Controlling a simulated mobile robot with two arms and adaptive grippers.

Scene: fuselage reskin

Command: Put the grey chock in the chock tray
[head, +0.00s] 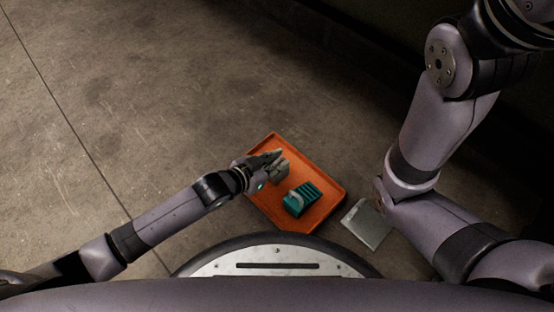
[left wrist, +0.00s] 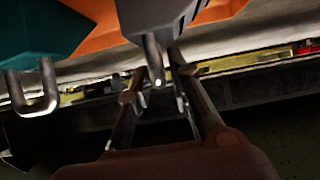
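The chock tray (head: 326,168) is a shallow orange tray on the floor. A teal chock (head: 308,196) with a metal handle lies in it; it also shows in the left wrist view (left wrist: 40,35). The grey chock (head: 279,171) is over the tray, up-left of the teal one; whether it touches the tray floor cannot be told. My left gripper (head: 266,160) is at the grey chock. In the left wrist view its fingers (left wrist: 158,75) are drawn in close around the metal handle of the grey chock (left wrist: 165,16). My right gripper is out of view.
A flat grey plate (head: 367,223) lies on the floor just right of the tray, beside my right arm. The concrete floor (head: 150,90) to the left and beyond the tray is clear. A dark area borders the floor at the upper right.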

